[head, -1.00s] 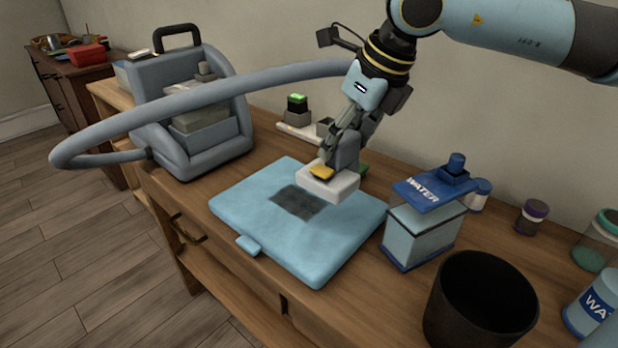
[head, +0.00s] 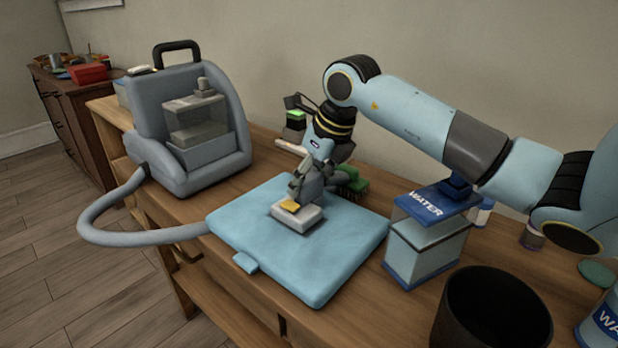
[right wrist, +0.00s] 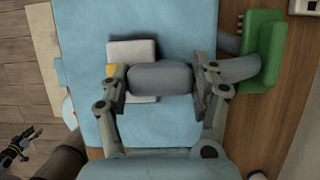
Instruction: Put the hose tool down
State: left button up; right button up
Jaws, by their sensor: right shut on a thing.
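My right gripper (head: 306,180) is low over the blue pad (head: 345,262), shut on the grey handle (right wrist: 160,78) of the hose tool. The handle lies crosswise between both fingers in the right wrist view. The tool's white block-shaped head (head: 297,219), with a yellow patch, is at the pad's surface; I cannot tell whether it presses on it. The grey hose (head: 105,230) loops from the grey machine (head: 165,95) to the pad's left edge. My left gripper (right wrist: 20,148) shows small at the lower left of the right wrist view, away from the pad; its jaw state is unclear.
A green brush-like block (head: 350,185) is just right of the tool at the pad's back edge. A water container (head: 430,250) and a dark bin (head: 490,310) stand to the right on the wooden bench. The pad's front part is clear.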

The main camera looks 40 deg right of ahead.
jog(key=shift+f, duration=0.15)
jog(key=o, duration=1)
jog(key=shift+o, duration=0.2)
jog(key=shift+r, duration=0.4)
jog(key=p+v, duration=0.1)
jog(key=v, duration=1)
jog(key=shift+s+r, duration=0.25)
